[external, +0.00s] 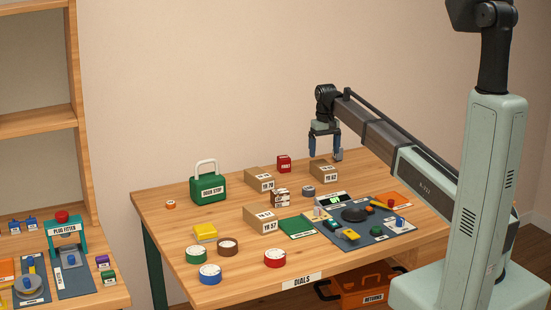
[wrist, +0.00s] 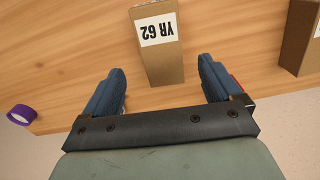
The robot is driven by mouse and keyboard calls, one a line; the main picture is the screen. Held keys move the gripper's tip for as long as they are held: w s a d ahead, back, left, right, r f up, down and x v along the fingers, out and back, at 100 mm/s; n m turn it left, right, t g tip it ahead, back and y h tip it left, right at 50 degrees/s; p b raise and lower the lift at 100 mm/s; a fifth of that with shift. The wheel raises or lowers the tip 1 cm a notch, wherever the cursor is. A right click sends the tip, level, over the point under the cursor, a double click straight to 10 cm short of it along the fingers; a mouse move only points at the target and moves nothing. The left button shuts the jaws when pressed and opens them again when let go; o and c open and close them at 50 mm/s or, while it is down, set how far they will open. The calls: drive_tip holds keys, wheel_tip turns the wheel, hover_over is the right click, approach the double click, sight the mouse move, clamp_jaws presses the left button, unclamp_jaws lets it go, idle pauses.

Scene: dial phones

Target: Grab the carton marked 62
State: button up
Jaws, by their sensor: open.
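The carton marked YR 62 (external: 323,171) is a brown box with a white label, standing toward the back of the wooden table. In the wrist view the carton (wrist: 160,62) lies ahead of and between the finger lines, with its label upside down. My gripper (external: 325,150) is open and empty, pointing down just above and around the back of this carton. In the wrist view my blue fingers (wrist: 160,75) are spread on either side of the carton's near end, with gaps on both sides. Whether they are at its height I cannot tell.
Cartons marked YR 70 (external: 260,180) and YR 57 (external: 262,219) stand to the left and front. A red box (external: 284,164) is close by on the left. A dark mat with dial parts (external: 372,236) lies in front. The table's left side has free room.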

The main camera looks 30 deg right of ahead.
sight(323, 165)
drive_tip(key=shift+w+a+f, duration=0.1)
drive_tip(key=shift+w+f, duration=0.05)
drive_tip(key=shift+f, duration=3.25)
drive_tip(key=c, duration=1.2)
